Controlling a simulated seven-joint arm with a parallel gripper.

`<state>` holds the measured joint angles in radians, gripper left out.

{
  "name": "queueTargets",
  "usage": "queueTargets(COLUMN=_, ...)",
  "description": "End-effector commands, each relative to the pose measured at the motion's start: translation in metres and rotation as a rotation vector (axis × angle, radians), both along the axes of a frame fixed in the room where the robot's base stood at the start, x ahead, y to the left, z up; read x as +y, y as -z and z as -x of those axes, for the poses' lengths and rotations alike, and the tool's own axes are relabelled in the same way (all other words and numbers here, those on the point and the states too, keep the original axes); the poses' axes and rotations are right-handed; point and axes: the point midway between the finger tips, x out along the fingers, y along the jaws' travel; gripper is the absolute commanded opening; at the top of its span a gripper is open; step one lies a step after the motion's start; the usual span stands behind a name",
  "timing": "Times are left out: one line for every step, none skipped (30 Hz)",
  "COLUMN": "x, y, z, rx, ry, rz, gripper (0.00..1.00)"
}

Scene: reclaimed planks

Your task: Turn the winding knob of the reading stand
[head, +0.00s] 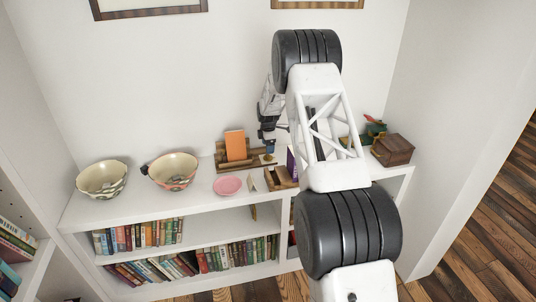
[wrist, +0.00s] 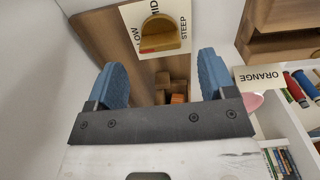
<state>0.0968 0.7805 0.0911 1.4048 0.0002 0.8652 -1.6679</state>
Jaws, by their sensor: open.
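The winding knob (wrist: 160,36) is a brass-coloured, half-round knob on a cream plate (wrist: 133,14) marked LOW, MID and STEEP. It sits on the wooden reading stand (wrist: 95,22) in the wrist view. A red mark shows at the knob's lower edge. In the head view the reading stand (head: 222,161) is on the white shelf top with an orange book (head: 235,145) on it. My gripper (wrist: 161,62) has blue fingers, is open and empty, and the knob lies just beyond the fingertips, between their lines. In the head view my gripper (head: 269,150) is at the stand's right end.
Two patterned bowls (head: 101,180) (head: 172,171) and a pink dish (head: 228,186) stand left and in front of the stand. A wooden tray (head: 280,180), a purple book (head: 292,164) and a brown box (head: 393,149) are to the right. An ORANGE label (wrist: 262,77) shows in the wrist view.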

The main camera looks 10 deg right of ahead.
Motion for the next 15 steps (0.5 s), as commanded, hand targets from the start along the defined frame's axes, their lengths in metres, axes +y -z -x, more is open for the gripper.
queueTargets(x=0.0, y=0.008, z=0.0, rx=0.003, ry=0.0, rz=0.0, gripper=0.77)
queueTargets(x=0.0, y=0.012, z=0.0, rx=0.002, ry=0.0, rz=0.0, gripper=0.77)
queueTargets(x=0.0, y=0.016, z=0.0, rx=0.002, ry=0.0, rz=0.0, gripper=0.77)
queueTargets(x=0.0, y=0.019, z=0.0, rx=0.001, ry=0.0, rz=0.0, gripper=0.77)
queueTargets(x=0.0, y=0.023, z=0.0, rx=0.0, ry=0.0, rz=0.0, gripper=0.77)
queueTargets(x=0.0, y=0.027, z=0.0, rx=0.0, ry=0.0, rz=0.0, gripper=0.77)
queueTargets(x=0.0, y=0.03, z=0.0, rx=0.001, ry=0.0, rz=0.0, gripper=0.77)
queueTargets(x=0.0, y=0.033, z=0.0, rx=0.001, ry=0.0, rz=0.0, gripper=0.77)
queueTargets(x=0.0, y=0.037, z=0.0, rx=0.001, ry=0.0, rz=0.0, gripper=0.77)
queueTargets(x=0.0, y=0.039, z=0.0, rx=0.001, ry=0.0, rz=0.0, gripper=0.77)
queueTargets(x=0.0, y=0.04, z=0.0, rx=0.0, ry=0.0, rz=0.0, gripper=0.77)
queueTargets(x=0.0, y=0.042, z=0.0, rx=0.0, ry=0.0, rz=0.0, gripper=0.77)
queueTargets(x=0.0, y=0.043, z=0.0, rx=-0.001, ry=0.0, rz=0.0, gripper=0.77)
queueTargets(x=0.0, y=0.044, z=0.0, rx=-0.001, ry=0.0, rz=0.0, gripper=0.77)
queueTargets(x=0.0, y=0.045, z=0.0, rx=-0.001, ry=0.0, rz=0.0, gripper=0.77)
